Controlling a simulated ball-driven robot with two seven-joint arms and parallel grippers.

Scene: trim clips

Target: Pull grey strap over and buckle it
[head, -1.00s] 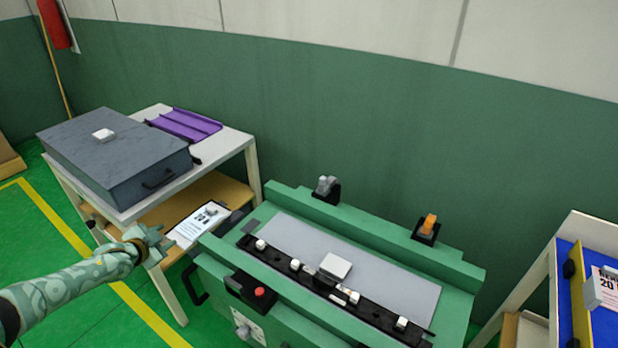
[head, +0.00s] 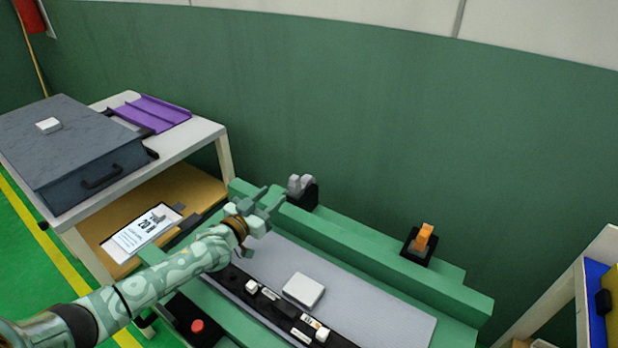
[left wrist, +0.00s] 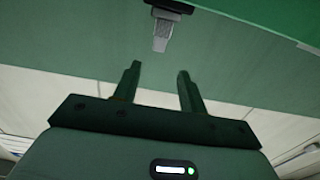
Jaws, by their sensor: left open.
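The grey strap end (head: 300,184) stands in a black holder on the back ledge of the green bench. It also shows in the left wrist view (left wrist: 162,34), ahead of the fingertips and about midway between them. My left gripper (head: 268,202) is open and empty, just left of the grey strap and apart from it. Its two fingers show spread in the left wrist view (left wrist: 157,80). Which part of the bench is the buckle, I cannot tell. My right gripper is not in view.
An orange piece (head: 424,238) stands in another black holder further right on the ledge. A white block (head: 303,290) and a black rail (head: 270,306) with small white clips lie on the bench. A red button (head: 197,326) is at the front left. A side table (head: 190,155) stands left.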

